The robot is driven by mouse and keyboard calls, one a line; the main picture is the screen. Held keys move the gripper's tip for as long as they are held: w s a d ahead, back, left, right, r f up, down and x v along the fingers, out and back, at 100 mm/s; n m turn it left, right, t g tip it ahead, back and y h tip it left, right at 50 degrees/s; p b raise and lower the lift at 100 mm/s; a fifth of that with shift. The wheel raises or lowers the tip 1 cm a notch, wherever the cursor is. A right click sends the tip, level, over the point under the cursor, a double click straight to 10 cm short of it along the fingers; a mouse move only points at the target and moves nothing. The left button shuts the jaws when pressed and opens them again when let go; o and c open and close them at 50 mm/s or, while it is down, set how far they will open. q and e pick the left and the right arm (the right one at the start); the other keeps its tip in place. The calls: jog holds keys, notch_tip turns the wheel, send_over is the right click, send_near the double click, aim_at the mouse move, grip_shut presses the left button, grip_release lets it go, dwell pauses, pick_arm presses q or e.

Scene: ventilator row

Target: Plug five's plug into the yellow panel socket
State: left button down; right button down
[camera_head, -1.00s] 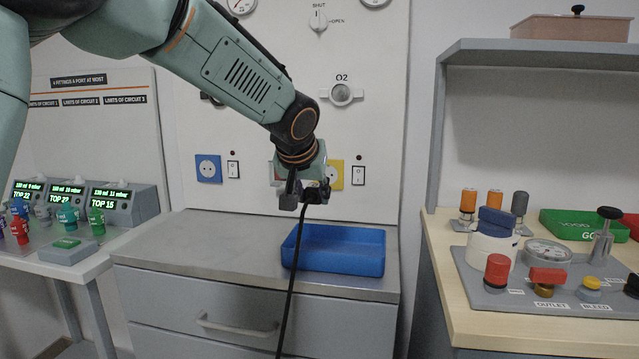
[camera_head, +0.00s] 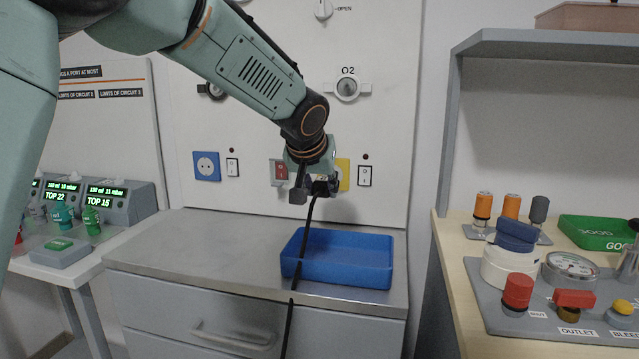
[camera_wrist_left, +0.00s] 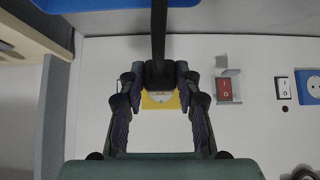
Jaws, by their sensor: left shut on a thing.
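My left gripper (camera_head: 317,187) is shut on a black plug (camera_wrist_left: 158,74), whose black cable (camera_head: 299,262) hangs down over the counter front. The yellow panel socket (camera_head: 344,174) is on the white wall panel, partly hidden behind my left gripper in the head view. In the wrist view, which is upside down, the yellow socket (camera_wrist_left: 160,101) shows between the fingers, beyond the plug, with its round face partly covered. I cannot tell how large the gap between plug and socket is. My right gripper is not in view.
A blue socket (camera_head: 207,166) and rocker switches (camera_head: 365,176) are on the same panel. A red switch (camera_head: 281,172) with a raised cover is close to my gripper. A blue tray (camera_head: 346,277) stands on the counter below. A shelf unit (camera_head: 448,130) stands at the right.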

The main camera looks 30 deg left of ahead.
aim_at(324, 177)
pick_arm(q)
jog(key=shift+w+a+p, duration=0.3)
jog(key=shift+w+p, duration=0.3)
jog(key=shift+w, duration=0.35)
jog(key=shift+w+a+p, duration=0.15)
jog(key=shift+w+p, duration=0.75)
jog(key=shift+w+a+f, duration=0.1)
jog(key=shift+w+a, duration=0.1)
jog(key=shift+w, duration=0.2)
jog(key=shift+s, duration=0.1)
jog(key=shift+p, duration=0.35)
jog(key=shift+w, duration=0.35)
jog(key=shift+w+a+p, duration=0.15)
jog(key=shift+w+p, duration=0.4)
jog(key=shift+p, duration=0.2)
jog(key=shift+w+a+p, duration=0.15)
jog(key=shift+w+p, duration=0.35)
jog(key=shift+p, duration=0.25)
